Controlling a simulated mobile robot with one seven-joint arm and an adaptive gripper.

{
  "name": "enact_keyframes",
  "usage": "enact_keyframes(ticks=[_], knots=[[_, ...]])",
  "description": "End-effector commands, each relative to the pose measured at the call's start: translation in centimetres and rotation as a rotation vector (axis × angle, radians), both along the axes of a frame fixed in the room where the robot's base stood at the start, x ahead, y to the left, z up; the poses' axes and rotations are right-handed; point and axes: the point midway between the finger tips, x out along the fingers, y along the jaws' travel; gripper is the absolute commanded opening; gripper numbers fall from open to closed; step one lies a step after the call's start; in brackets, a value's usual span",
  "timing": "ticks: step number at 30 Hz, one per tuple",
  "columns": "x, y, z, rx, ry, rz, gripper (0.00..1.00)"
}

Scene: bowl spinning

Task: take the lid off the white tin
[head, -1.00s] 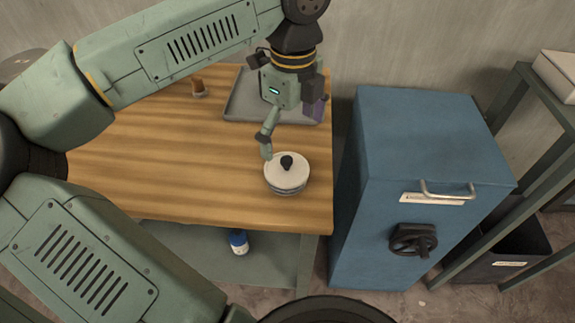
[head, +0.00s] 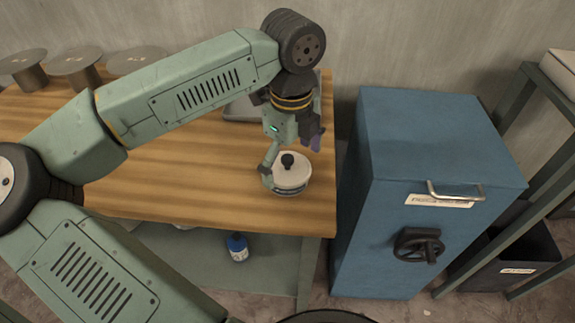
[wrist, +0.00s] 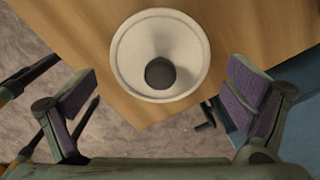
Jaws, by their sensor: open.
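The white tin (head: 287,187) stands upright near the front right corner of the wooden table. Its round white lid (head: 302,171) is on it, with a dark round knob (head: 288,160) in the middle. In the wrist view the lid (wrist: 128,58) and its knob (wrist: 160,73) are seen from above, ahead of and between the finger pads. My gripper (wrist: 158,103) is open and empty, one purple-padded finger on each side. In the head view my gripper (head: 291,158) is just above and behind the lid, and one finger covers the tin's left edge.
The wooden table (head: 190,190) has clear room left of the tin. A grey tray (head: 240,109) lies behind, partly hidden by my arm. A blue cabinet (head: 435,135) stands right of the table. A blue-and-white bottle (head: 237,247) is on the shelf below.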

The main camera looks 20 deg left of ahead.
Motion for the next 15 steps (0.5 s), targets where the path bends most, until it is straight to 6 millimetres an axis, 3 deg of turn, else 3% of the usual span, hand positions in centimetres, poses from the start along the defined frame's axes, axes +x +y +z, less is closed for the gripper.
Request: enact_keyframes(ticks=[15], knots=[[0.01, 0.00, 0.00, 0.000, 0.000, 0.000, 0.59]])
